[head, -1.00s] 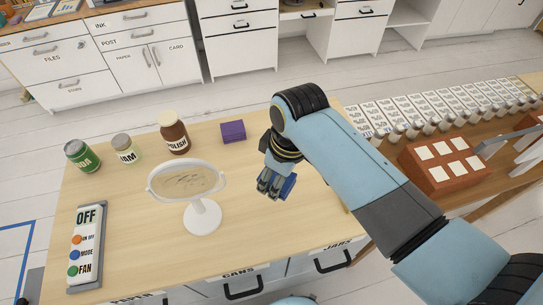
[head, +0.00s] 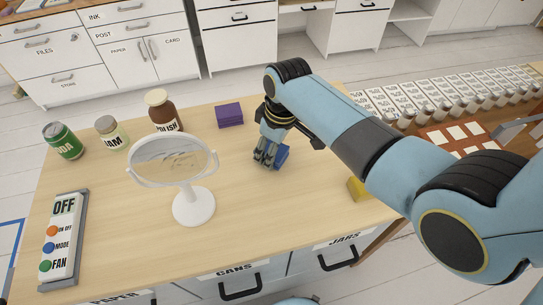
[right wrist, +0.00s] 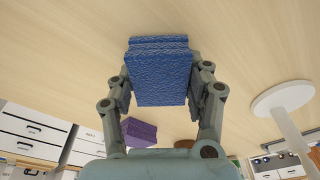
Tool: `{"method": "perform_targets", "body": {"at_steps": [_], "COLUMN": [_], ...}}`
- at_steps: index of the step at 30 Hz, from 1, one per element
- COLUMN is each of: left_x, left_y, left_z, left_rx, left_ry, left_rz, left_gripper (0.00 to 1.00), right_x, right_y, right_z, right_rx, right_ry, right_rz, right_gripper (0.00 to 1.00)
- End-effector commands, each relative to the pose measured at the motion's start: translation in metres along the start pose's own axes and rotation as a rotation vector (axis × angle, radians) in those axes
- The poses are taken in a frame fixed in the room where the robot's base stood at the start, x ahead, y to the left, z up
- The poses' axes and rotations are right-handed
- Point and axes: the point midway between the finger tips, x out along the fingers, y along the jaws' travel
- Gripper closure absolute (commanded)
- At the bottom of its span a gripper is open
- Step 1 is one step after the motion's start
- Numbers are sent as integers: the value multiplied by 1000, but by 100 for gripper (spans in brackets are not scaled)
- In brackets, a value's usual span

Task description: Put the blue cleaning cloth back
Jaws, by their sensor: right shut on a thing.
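The blue cleaning cloth (right wrist: 160,75) is a thick folded block between the fingers of my right gripper (right wrist: 163,85) in the right wrist view. In the head view my right gripper (head: 268,160) points down over the desk, shut on the cloth (head: 281,156), which shows mostly at its right side. I cannot tell whether the cloth touches the desk. My left gripper is not in view.
A purple block (head: 229,115) lies behind my right gripper, and a yellow block (head: 357,189) lies to its right. A round mirror (head: 193,205) stands left of it. Jars (head: 163,111) stand at the back left. A button panel (head: 64,240) lies front left. The desk's front middle is clear.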

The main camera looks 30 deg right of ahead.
Motion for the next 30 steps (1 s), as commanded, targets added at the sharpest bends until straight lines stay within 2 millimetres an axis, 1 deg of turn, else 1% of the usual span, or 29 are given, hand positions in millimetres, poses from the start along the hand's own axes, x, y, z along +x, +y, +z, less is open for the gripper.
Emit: {"method": "perform_targets", "body": {"at_steps": [1, 7, 11, 12, 17, 26, 28, 30], "left_x": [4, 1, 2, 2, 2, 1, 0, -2], "left_y": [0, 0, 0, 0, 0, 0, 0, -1], "left_z": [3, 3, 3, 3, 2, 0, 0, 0], "left_rx": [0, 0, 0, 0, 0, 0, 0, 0], "left_ry": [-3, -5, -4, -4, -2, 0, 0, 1], "left_rz": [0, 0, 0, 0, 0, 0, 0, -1], "left_gripper": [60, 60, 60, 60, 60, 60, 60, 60], "right_x": [4, 0, 3, 3, 3, 1, -5, -16], "right_y": [0, 0, 0, 0, 0, 0, 0, 0], "right_z": [0, -1, 0, 0, 0, 0, -1, -1], "right_rx": [0, 0, 0, 0, 0, 0, 0, 0], "right_ry": [1, 1, 1, 1, 1, 1, 2, 3], "right_rz": [0, 0, 0, 0, 0, 0, 1, 2], "right_gripper": [79, 79, 79, 47, 26, 26, 26, 26]}}
